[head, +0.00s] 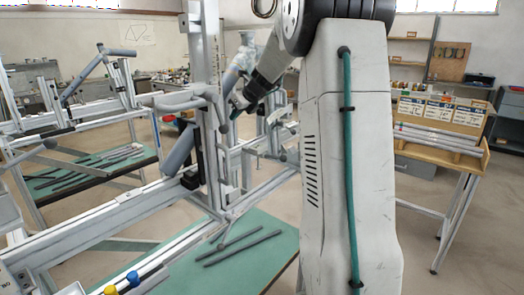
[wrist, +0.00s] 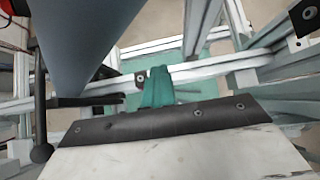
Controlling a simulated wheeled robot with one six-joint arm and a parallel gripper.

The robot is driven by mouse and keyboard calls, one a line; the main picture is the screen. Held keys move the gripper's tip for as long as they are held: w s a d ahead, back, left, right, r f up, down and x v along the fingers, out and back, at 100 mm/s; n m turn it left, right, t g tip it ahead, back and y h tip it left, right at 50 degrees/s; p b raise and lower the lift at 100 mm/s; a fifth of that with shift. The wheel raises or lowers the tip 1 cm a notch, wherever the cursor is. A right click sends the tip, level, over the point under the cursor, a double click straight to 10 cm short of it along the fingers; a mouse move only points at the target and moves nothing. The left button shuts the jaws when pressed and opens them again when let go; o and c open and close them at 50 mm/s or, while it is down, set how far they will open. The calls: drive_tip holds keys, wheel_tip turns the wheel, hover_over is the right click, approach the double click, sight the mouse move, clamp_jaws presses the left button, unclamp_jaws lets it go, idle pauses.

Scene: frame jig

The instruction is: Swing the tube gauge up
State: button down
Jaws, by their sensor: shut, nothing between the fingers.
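A thick grey tube (head: 180,152), which looks like the tube gauge, leans on the near frame jig beside its upright post, its upper end tilted to the right. In the wrist view a large blue-grey tube (wrist: 85,38) fills the upper left, close to the camera; it seems to be the same tube. My gripper (head: 236,112) is to the right of the post, apart from the tube in the head view. In the wrist view the teal fingertips (wrist: 156,86) are together and empty, to the right of the tube. Part of the gripper is hidden by my arm.
A dark lever with a ball knob (wrist: 41,152) stands at the left of the wrist view. The jig's upright post (head: 208,100) and long rail (head: 100,222) are close by. Loose dark tubes lie on the green table (head: 262,232). A wooden rack (head: 440,125) stands at right.

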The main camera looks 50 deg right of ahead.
drive_tip(key=c, duration=1.4)
unclamp_jaws()
drive_tip(key=v, duration=0.7)
